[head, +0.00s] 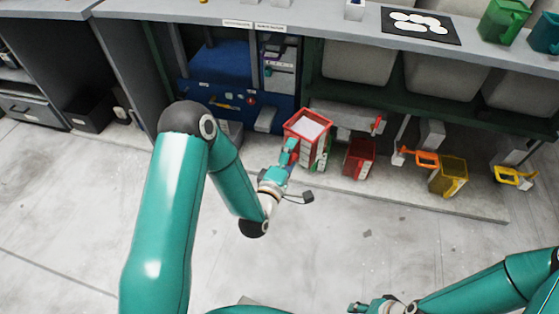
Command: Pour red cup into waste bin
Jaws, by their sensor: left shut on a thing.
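A red cup (309,137), open at the top with pale content showing inside, is upright in front of the blue cabinet. My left gripper (288,155) is at its lower left side and is shut on it; the fingers are small and partly hidden against the cup. My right gripper (358,307) is low at the bottom edge, apart from the objects; its jaws are too small to read. No container is clearly marked as the waste bin.
A smaller red container (359,158) and a yellow container (449,175) stand at the right near orange (427,159) and yellow handles (514,177). Grey bins (360,62) sit under the bench. A green cup (503,20) is on top. The front floor is clear.

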